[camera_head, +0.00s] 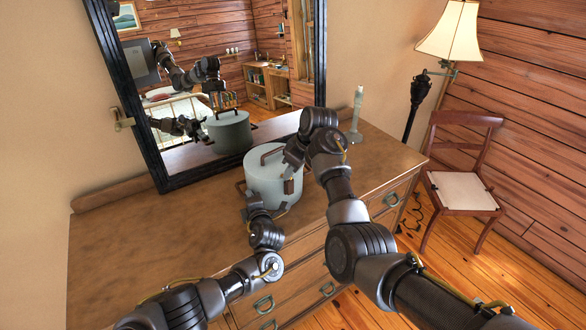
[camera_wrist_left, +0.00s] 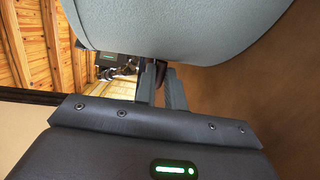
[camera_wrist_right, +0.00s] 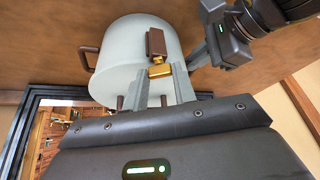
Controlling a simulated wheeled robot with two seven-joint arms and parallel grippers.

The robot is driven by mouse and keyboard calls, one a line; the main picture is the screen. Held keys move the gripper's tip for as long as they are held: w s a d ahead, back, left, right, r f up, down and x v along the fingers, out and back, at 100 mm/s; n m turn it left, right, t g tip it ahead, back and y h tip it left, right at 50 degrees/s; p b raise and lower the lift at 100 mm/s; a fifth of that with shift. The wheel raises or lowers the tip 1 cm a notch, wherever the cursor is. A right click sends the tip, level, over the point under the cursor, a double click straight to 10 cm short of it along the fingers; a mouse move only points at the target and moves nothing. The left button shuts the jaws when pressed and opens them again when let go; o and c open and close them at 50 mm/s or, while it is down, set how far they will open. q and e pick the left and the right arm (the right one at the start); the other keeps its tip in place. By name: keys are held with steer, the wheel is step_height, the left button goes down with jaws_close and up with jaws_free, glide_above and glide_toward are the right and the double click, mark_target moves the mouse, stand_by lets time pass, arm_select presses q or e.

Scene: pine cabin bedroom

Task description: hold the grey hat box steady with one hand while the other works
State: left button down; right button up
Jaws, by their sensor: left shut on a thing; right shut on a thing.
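The grey hat box (camera_head: 272,183) stands upright on the dresser, with a brown handle on its lid (camera_head: 271,153) and brown side handles. My left gripper (camera_head: 247,196) is shut on the left side handle (camera_head: 240,187); in the left wrist view its fingers (camera_wrist_left: 160,82) close under the box's curved wall (camera_wrist_left: 175,30). My right gripper (camera_head: 290,163) is at the box's right front rim. In the right wrist view its fingers (camera_wrist_right: 162,78) are shut around the gold tab of the brown and gold clasp (camera_wrist_right: 160,71). The fingers partly hide the clasp and lid.
The brown dresser (camera_head: 130,250) has free top on the left. A black-framed mirror (camera_head: 170,181) leans behind the box and reflects it and my arms. A pale candlestick (camera_head: 356,115) stands back right. A chair (camera_head: 462,190) and lamp (camera_head: 450,32) are beyond the dresser's right end.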

steer(key=m+h, duration=0.1)
steer(key=m, duration=0.1)
steer(key=m+t, duration=0.1)
steer(key=m, duration=0.2)
steer(key=shift+s+a+m+h, duration=0.15)
steer(key=shift+m+h, duration=0.15)
steer(key=shift+h, duration=0.1)
stand_by(0.4)
steer(key=o, duration=1)
